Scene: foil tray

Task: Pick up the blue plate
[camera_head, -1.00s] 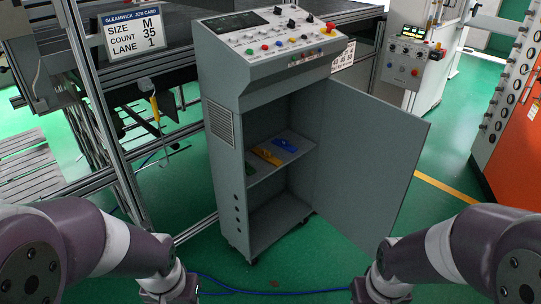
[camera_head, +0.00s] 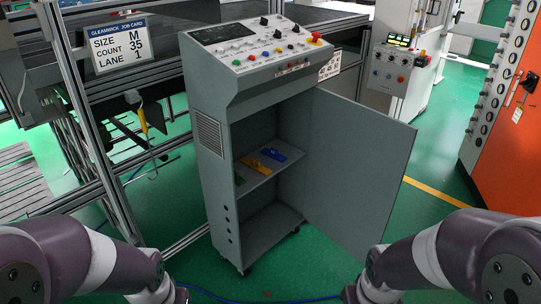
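A small blue plate (camera_head: 273,154) lies on the inner shelf of a grey control cabinet (camera_head: 222,170). The cabinet's door (camera_head: 358,170) stands open to the right. My two arms come in at the bottom left and bottom right. Both grippers are below the picture's lower edge, so their fingers do not show.
The shelf (camera_head: 262,178) has bare room around the pieces, and the compartment below is empty. An aluminium frame post (camera_head: 92,125) stands left of the cabinet. A blue cable (camera_head: 215,297) lies on the green floor in front. An orange cabinet (camera_head: 505,150) stands at the right.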

